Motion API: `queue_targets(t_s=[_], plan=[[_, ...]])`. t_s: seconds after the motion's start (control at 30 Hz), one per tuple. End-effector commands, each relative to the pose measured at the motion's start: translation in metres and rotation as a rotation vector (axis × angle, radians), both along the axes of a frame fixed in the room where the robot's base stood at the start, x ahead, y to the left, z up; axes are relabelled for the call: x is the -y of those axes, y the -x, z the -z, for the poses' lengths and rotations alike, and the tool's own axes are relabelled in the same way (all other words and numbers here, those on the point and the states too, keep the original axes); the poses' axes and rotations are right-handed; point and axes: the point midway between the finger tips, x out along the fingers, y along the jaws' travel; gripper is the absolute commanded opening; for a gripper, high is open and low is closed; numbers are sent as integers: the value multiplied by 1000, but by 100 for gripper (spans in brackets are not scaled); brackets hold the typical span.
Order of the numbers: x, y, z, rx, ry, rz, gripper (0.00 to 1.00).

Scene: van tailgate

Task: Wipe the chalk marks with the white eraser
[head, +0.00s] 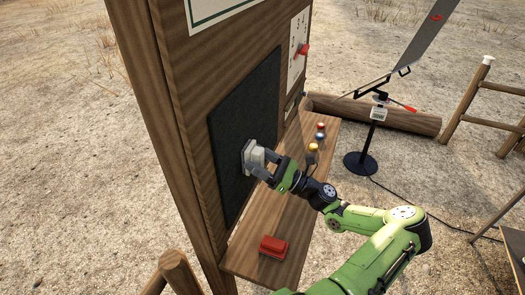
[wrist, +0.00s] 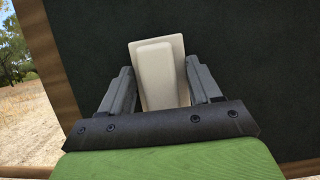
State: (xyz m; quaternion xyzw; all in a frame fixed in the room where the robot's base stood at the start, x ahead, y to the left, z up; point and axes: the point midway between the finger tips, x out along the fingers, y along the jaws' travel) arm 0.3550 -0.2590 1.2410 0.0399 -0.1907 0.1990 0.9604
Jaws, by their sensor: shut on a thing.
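The white eraser (head: 254,156) is held between the fingers of my gripper (head: 268,166) against or very close to the dark chalkboard (head: 235,120). The chalkboard is upright on a wooden panel. In the wrist view the eraser (wrist: 160,75) stands between the two grey fingers of my gripper (wrist: 160,88), with the dark board (wrist: 250,60) behind it. I cannot tell for sure whether the eraser touches the board. No chalk marks are clearly visible on the parts of the board I see.
A wooden shelf (head: 262,226) runs below the board. A red block-shaped object (head: 273,246) lies on its near end. Several small coloured knobs (head: 314,148) stand at its far end. A red-handled switch (head: 302,50) is on the panel. A black stand (head: 365,160) is beyond the shelf.

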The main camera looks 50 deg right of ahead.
Motion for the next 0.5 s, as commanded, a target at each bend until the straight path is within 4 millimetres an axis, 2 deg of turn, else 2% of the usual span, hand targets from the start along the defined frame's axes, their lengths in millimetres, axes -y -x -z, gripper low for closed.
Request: queue_targets(t_s=[0.3, 0.5], plan=[[-2, 2, 0, 1, 0, 1, 39], [7, 20, 0, 0, 1, 6, 39]])
